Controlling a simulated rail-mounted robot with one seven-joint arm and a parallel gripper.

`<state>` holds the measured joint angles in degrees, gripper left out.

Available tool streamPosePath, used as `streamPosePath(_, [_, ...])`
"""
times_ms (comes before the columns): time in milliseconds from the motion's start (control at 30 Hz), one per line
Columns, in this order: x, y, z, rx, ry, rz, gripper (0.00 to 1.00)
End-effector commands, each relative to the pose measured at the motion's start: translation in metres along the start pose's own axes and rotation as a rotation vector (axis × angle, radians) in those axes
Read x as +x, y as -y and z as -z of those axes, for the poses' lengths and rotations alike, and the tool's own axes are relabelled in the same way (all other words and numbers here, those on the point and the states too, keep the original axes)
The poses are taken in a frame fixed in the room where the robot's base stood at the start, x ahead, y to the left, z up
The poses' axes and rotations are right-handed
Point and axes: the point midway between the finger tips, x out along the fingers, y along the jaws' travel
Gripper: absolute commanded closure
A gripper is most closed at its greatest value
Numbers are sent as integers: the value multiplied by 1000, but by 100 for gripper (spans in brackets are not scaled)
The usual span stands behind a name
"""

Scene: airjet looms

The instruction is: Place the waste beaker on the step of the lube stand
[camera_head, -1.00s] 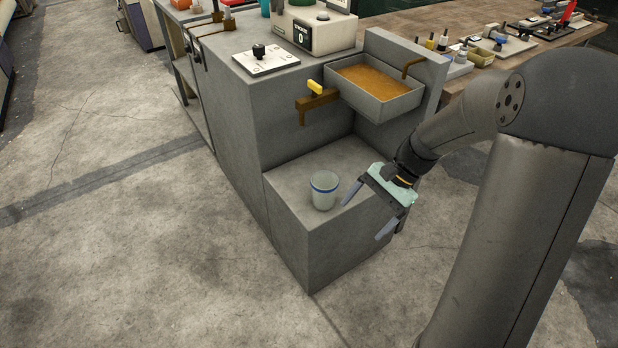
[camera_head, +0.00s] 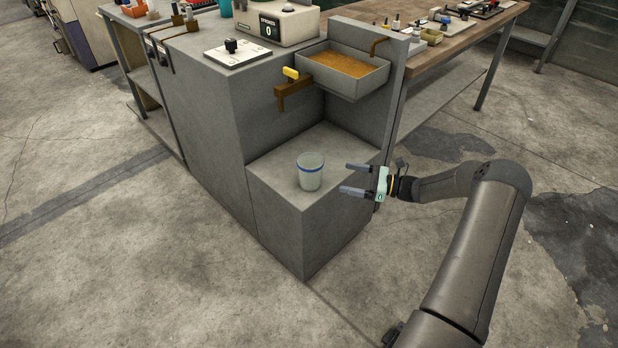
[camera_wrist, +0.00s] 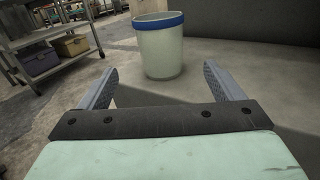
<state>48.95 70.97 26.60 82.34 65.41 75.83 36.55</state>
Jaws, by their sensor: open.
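The waste beaker (camera_head: 311,173), pale and translucent with a blue band near its rim, stands upright on the step (camera_head: 268,176) of the grey lube stand (camera_head: 205,118). My gripper (camera_head: 350,179) is open and empty, to the right of the beaker and apart from it, its fingers pointing left toward it. In the wrist view the beaker (camera_wrist: 160,46) stands just beyond my two spread fingertips (camera_wrist: 165,75), between their lines. Nothing is between the fingers.
Above the step hang an orange-brown tray (camera_head: 347,72) and a brass tap with a yellow handle (camera_head: 290,80). The stand's upright wall rises behind the step. A wooden bench (camera_head: 450,48) with small items is at the back right. The floor in front is clear.

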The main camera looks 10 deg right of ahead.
Motion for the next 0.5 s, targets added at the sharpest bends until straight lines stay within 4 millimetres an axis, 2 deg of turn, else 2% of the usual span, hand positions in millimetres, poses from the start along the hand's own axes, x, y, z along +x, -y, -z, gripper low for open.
streamPosePath(33, [12, 0, 2, 0, 0, -3, 13])
streamPosePath(200, [48, -1, 2, -1, -1, -4, 13])
streamPosePath(333, [67, -1, 2, -1, -2, -2, 13])
streamPosePath(500, [76, 0, 1, -1, -3, -1, 13])
